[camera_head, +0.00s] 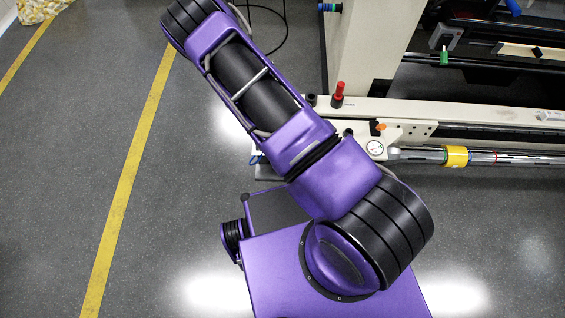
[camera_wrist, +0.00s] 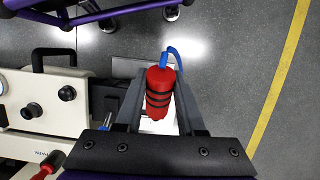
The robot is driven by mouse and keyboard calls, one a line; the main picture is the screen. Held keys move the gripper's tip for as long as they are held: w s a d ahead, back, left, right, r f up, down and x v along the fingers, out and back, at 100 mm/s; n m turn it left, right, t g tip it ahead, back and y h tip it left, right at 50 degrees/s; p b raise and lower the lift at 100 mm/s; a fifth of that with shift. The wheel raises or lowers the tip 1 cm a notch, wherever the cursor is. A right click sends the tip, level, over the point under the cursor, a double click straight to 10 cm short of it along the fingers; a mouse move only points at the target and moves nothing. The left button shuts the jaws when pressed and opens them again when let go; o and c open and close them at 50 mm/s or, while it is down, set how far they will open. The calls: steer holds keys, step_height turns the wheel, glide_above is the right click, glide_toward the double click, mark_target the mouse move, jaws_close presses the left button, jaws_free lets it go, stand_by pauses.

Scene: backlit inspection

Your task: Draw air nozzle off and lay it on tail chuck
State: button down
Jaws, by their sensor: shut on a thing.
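In the wrist view, my gripper (camera_wrist: 160,80) is shut on a red cylinder with black rings, which I take as the air nozzle (camera_wrist: 158,80). A blue hose (camera_wrist: 173,54) curls from its far end. A white surface shows below its near end; I cannot tell whether the nozzle touches it. In the head view, my arm hides the gripper and the nozzle. I cannot pick out the tail chuck for certain in either view.
Grey floor with a yellow line (camera_head: 128,180) is clear at left.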

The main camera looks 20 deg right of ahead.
steer(key=d+f+n+t, duration=0.1)
steer(key=d+f+n, duration=0.1)
steer(key=f+n, duration=0.3)
steer(key=d+f+n+t+y+b, duration=0.1)
steer(key=d+f+n, duration=0.1)
steer(key=f+n, duration=0.4)
steer(key=w+d+f+n+t, duration=0.1)
steer(key=d+f+n+t, duration=0.1)
steer(key=f+n, duration=0.3)
step_height(320, 180, down, 2)
steer(key=shift+d+y+b, duration=0.15)
steer(key=shift+y+b, duration=0.15)
steer(key=shift+d+f+n, duration=0.15)
steer(key=shift+f+n, duration=0.25)
steer(key=shift+n, duration=0.3)
steer(key=shift+f, duration=0.1)
